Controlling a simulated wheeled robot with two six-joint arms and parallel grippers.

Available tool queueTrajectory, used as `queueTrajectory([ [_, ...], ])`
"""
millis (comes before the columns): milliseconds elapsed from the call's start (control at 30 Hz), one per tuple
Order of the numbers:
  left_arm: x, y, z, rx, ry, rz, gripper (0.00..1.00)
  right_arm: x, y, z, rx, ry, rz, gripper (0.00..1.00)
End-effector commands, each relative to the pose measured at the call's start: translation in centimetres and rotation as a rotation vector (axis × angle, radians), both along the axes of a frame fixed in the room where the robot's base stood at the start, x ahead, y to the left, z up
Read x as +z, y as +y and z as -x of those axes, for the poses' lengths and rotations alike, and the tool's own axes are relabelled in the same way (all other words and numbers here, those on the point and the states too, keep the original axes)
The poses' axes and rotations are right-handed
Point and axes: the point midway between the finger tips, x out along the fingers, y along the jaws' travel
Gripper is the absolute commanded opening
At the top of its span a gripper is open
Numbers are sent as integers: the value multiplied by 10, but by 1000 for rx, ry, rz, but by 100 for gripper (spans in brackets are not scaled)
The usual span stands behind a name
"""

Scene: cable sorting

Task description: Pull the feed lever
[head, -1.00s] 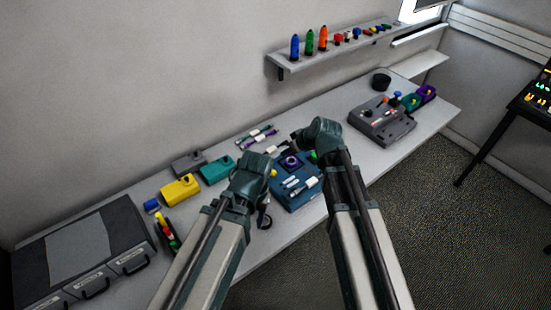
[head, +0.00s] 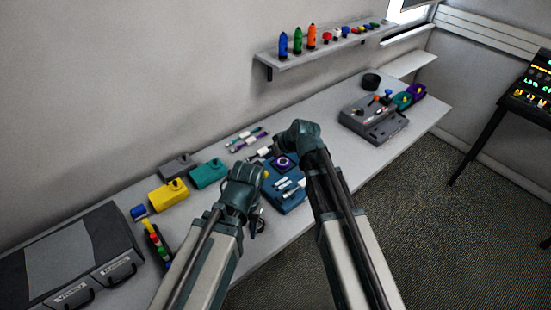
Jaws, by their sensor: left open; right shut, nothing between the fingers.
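A blue device (head: 291,200) with a purple ring and white pieces on top sits at the middle of the bench, between my two arms. A grey box (head: 373,122) with small red and blue knobs stands farther right. I cannot tell which part is the feed lever. My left gripper (head: 257,222) is open beside the blue device's left front edge, and its fingers are small and dark in the picture. My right gripper (head: 264,153) is shut and empty near the back left of the blue device. My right wrist hides part of the device's far side.
Yellow (head: 168,196), teal (head: 208,174) and grey (head: 178,167) blocks lie left of the blue device. A dark case (head: 70,258) fills the bench's left end. A wall shelf (head: 290,63) holds bottles and small parts. Bare bench lies between the blue device and the grey box.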

Motion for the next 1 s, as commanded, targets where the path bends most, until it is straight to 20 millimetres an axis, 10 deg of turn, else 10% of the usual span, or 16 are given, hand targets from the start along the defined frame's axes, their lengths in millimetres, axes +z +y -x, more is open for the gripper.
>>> queueTrajectory([
  [433,-66,0,0,1,0,0,50,-66,15,-13,0,0,0,0],
  [1000,-73,0,0,2,0,0,50,-73,14,-11,0,-2,-2,0],
])
